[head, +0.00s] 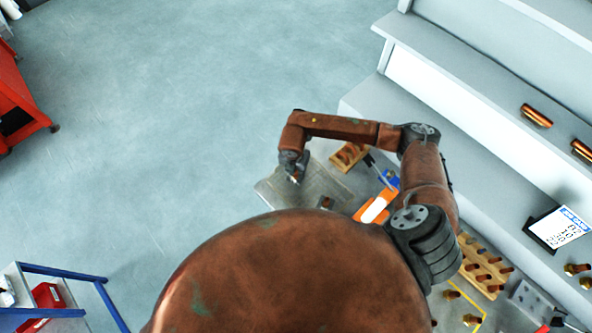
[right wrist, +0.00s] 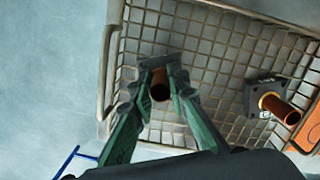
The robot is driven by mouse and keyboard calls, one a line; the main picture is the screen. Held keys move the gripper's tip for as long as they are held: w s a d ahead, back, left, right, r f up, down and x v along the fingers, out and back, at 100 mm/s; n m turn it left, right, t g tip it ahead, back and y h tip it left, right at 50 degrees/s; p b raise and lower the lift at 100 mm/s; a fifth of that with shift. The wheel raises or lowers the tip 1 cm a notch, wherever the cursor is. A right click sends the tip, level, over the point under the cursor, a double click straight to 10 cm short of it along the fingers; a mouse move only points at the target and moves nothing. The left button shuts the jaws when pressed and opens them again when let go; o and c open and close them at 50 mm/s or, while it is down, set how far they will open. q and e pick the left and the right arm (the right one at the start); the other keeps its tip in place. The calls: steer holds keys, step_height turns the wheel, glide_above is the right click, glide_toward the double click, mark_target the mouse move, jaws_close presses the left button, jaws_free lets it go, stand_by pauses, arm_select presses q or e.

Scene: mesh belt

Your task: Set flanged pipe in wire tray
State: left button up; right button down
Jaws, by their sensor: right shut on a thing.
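The wire tray (head: 326,181) is a shallow grey mesh basket at the bench's left end; its mesh fills much of the right wrist view (right wrist: 215,58). My right gripper (head: 294,179) is over the tray's left part. In the right wrist view the gripper (right wrist: 164,84) is shut on a flanged pipe (right wrist: 160,92), a copper-brown tube with a dark flange, partly hidden by the fingers. I cannot tell whether it touches the mesh. A second flanged pipe (right wrist: 277,105) with a dark square flange is at the tray's right side; it also shows in the head view (head: 326,202). My left gripper is not in view.
An orange-and-white item (head: 375,208) lies right of the tray, with a wooden block (head: 348,156) behind. A wooden peg rack (head: 482,266) is further right. Grey shelves rise at the right. Open floor lies left, with a red cabinet (head: 18,95) beyond.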

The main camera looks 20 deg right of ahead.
mark_target(294, 179)
steer(key=shift+f, duration=0.1)
steer(key=c, duration=1.8)
jaws_free()
steer(key=shift+c, duration=0.2)
steer(key=shift+r, duration=0.25)
steer(key=shift+a+r, duration=0.1)
steer(key=shift+r, duration=0.25)
step_height(294, 179, up, 11)
steer(key=s+b, duration=0.1)
steer(key=b, duration=0.1)
steer(key=shift+a+b, duration=0.4)
steer(key=shift+a, duration=0.05)
